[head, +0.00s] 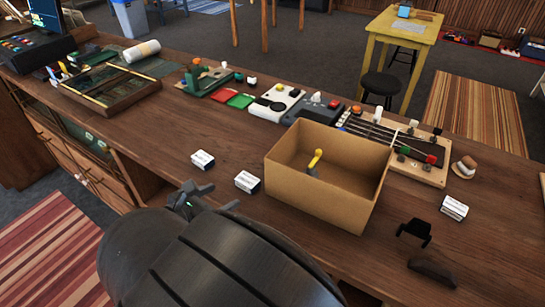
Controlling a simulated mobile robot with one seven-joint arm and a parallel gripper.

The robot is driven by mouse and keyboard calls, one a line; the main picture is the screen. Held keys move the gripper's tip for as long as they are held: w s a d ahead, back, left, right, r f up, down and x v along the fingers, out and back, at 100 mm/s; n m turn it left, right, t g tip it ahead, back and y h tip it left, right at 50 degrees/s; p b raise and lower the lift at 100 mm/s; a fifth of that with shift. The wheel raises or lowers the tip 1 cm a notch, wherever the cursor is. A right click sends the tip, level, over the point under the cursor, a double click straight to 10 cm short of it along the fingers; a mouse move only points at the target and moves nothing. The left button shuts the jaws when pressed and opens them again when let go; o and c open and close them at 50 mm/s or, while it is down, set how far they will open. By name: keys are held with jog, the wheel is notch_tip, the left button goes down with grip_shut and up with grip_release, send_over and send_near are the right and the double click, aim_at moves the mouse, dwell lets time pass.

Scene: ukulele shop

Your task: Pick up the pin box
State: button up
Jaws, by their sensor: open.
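Three small white boxes with dark print and dark sides lie on the wooden counter (205,130). One white box (202,160) is left of the cardboard box, another white box (248,182) is close to its left side, and a third white box (454,208) is to its right. The print is too small to tell which is the pin box. My gripper (205,200) is open and looks empty, on the near side of the two left white boxes. My dark arm hides the counter's front edge below it.
An open cardboard box (325,200) with a yellow-and-dark item (315,160) inside stands right of centre. A stringed board (400,150) lies behind it. A black stand (414,232) and a dark block (432,272) are at the right front. A wooden frame tray (115,100) is at the left.

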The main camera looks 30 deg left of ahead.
aim_at(242, 184)
jog(key=x, duration=0.8)
jog(key=shift+w+d+r, duration=0.1)
jog(key=shift+w+d, duration=0.05)
jog(key=shift+w, duration=0.2)
jog(key=shift+c, duration=0.5)
jog(key=c, duration=0.6)
jog(key=shift+r, duration=0.15)
jog(key=shift+c, duration=0.2)
